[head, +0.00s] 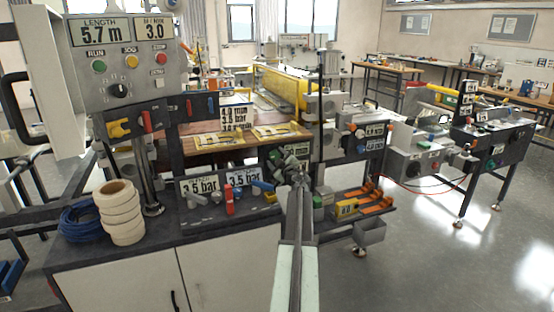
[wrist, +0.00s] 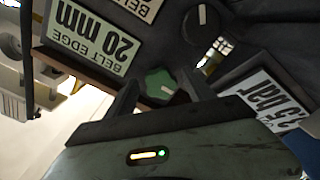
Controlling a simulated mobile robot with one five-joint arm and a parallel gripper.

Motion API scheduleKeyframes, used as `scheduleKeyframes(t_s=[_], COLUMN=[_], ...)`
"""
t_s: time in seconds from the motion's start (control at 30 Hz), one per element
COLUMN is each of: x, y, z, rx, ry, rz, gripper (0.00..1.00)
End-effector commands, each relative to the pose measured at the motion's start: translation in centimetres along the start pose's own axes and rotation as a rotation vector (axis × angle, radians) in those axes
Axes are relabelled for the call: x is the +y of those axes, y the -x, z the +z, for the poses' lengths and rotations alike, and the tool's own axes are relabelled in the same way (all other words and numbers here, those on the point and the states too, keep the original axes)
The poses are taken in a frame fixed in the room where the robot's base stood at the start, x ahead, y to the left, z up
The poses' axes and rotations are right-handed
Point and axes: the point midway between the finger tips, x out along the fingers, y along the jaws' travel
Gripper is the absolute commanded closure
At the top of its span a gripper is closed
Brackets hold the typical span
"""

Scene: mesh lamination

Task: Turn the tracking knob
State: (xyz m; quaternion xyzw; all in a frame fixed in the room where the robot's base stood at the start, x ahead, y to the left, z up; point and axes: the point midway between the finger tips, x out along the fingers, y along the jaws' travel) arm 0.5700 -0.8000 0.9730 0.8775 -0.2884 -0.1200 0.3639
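In the head view my gripper (head: 299,182) reaches to the dark block of knobs at the bench's right end, where the arm and tilted panels partly hide the green knob.
In the head view, pressure displays (head: 199,186), a red-handled valve (head: 229,198) and orange-handled tools (head: 372,200) lie around the arm. White tape rolls (head: 121,213) stand left.

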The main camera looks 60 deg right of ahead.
Motion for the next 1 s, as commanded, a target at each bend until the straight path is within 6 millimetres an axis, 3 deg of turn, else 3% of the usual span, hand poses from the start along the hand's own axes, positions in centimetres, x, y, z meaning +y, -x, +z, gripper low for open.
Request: scheduleKeyframes(t_s=[0.27, 0.6, 1.0], x=[0.0, -0.1, 0.1], y=[1.4, 7.6, 7.9], z=[-0.1, 0.0, 0.1], rx=[0.000, -0.001, -0.001], ry=[-0.001, 0.000, 0.000], rz=[0.000, 0.001, 0.000], gripper=[0.38, 0.38, 0.38])
